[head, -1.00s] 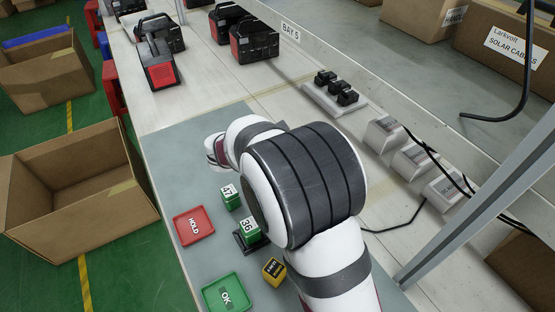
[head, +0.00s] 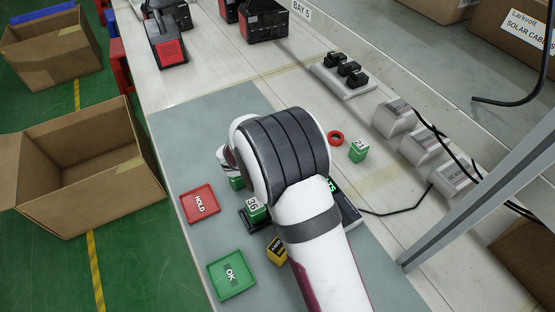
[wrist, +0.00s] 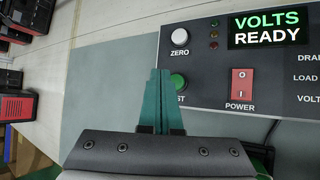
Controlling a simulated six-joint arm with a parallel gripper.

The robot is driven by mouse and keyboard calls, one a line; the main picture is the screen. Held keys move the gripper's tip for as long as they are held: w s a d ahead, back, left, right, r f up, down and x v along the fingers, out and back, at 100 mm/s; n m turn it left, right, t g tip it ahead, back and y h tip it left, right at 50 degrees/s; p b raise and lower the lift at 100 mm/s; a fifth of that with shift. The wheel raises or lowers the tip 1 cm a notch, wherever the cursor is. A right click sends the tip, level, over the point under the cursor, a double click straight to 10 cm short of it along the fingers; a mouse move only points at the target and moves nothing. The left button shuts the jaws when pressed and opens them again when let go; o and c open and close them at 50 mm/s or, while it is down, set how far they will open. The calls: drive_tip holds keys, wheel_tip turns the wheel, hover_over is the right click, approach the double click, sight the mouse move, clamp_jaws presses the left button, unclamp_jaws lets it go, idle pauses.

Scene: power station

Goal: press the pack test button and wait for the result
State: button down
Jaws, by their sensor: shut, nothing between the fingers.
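The tester (wrist: 215,85) fills the upper right of the wrist view, with a lit display (wrist: 267,29) reading "VOLTS READY". Its green test button (wrist: 178,81) is partly covered by my gripper (wrist: 160,72), and its label is partly hidden. My gripper is shut and empty, its teal fingertips just beside the button; I cannot tell whether they touch it. In the head view my arm hides the gripper and most of the tester (head: 347,209). Green pack 36 (head: 256,207) sits in a black holder (head: 248,224) left of my arm.
The tester has a white ZERO button (wrist: 182,33) and a red power switch (wrist: 242,83). A red HOLD tray (head: 199,203), green OK tray (head: 231,274) and yellow block (head: 277,250) lie left.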

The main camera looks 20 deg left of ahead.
drive_tip(key=shift+f, duration=0.75)
drive_tip(key=shift+f, duration=0.1)
idle(1.4)
drive_tip(key=shift+f, duration=0.3)
drive_tip(key=shift+f, duration=0.45)
idle(0.5)
drive_tip(key=shift+r, duration=0.85)
drive_tip(key=shift+r, duration=0.1)
drive_tip(key=shift+r, duration=2.45)
